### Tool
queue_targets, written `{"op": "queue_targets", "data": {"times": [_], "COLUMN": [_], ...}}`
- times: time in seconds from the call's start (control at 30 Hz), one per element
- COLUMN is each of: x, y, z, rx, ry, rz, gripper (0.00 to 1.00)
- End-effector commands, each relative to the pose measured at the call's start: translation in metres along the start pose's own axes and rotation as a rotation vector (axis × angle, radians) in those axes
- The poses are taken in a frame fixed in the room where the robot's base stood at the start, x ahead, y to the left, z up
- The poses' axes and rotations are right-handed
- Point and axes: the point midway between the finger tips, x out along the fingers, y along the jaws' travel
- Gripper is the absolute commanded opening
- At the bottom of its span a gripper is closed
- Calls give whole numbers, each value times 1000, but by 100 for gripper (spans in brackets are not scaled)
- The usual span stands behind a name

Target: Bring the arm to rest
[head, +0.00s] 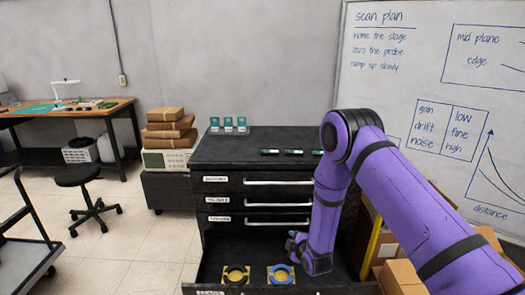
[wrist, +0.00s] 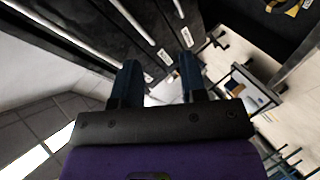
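My purple arm reaches down over the right side of the dark drawer cabinet (head: 258,152). My gripper (head: 293,244) hangs above the open bottom drawer (head: 213,262), close to the drawer fronts. In the wrist view its two dark fingers (wrist: 160,76) stand apart with nothing visible between them. The drawer holds a dark ring on a yellow base (head: 236,275) and a blue ring on a yellow base (head: 281,275). My gripper is just beyond the blue ring in the head view; whether they touch cannot be told. My forearm hides the drawer's right part.
Green boards (head: 294,152) and a small stand with cards (head: 228,125) lie on the cabinet top. Cardboard boxes (head: 402,275) stand at the right below the whiteboard (head: 440,90). A stool (head: 78,176) and cart (head: 22,250) are at the left, with open floor between.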

Motion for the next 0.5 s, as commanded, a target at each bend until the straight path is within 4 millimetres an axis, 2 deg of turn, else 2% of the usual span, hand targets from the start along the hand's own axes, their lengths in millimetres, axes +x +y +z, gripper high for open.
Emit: {"op": "queue_targets", "data": {"times": [0.03, 0.1, 0.27, 0.5], "x": [-3, -9, -28, -72], "y": [24, 48, 103, 176], "z": [-5, -10, -19, -31], "rx": [25, 62, 150, 284], "ry": [-9, -26, -68, -137], "rz": [-2, -19, -52, -95], "gripper": [39, 39, 39, 39]}}
